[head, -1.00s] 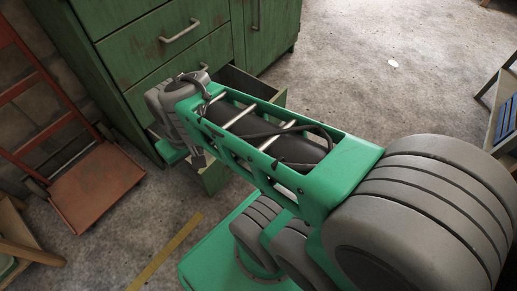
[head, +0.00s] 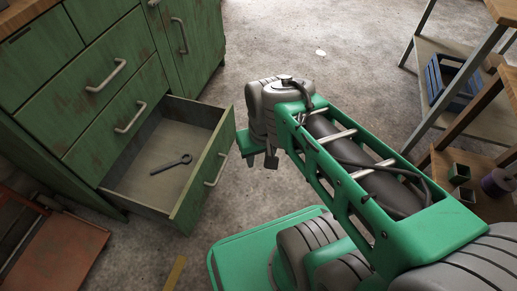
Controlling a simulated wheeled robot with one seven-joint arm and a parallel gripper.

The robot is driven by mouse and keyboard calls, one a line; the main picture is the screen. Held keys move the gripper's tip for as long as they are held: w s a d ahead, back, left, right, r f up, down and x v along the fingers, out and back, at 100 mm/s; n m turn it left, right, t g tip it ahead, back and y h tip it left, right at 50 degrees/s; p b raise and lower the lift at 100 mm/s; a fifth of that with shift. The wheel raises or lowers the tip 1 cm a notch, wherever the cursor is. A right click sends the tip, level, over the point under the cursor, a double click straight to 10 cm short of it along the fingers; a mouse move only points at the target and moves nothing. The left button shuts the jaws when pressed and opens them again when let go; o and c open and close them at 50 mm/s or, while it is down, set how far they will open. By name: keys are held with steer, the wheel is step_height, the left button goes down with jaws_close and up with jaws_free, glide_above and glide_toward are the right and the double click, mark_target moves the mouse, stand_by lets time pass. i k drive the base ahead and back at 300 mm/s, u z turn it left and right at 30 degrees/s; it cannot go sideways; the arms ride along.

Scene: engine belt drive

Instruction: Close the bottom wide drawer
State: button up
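The bottom wide drawer (head: 187,213) of the green cabinet stands pulled far out, low near the floor. A dark wrench (head: 171,164) lies inside it. The drawer's front faces right and carries a metal handle (head: 218,170). My gripper (head: 271,161) is to the right of the drawer front, at the end of my green and grey arm, and looks apart from it. Its fingers are small and mostly hidden by the wrist, so I cannot tell whether they are open.
The green cabinet (head: 62,95) has closed drawers above and a door (head: 190,35) beside them. A red hand truck (head: 65,255) stands at lower left. A shelf with a blue crate (head: 447,80) is at right. Bare floor lies beyond my arm.

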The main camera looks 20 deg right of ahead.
mark_target(176, 196)
steer(key=z, duration=1.15)
steer(key=i, duration=0.6)
steer(key=u, duration=2.25)
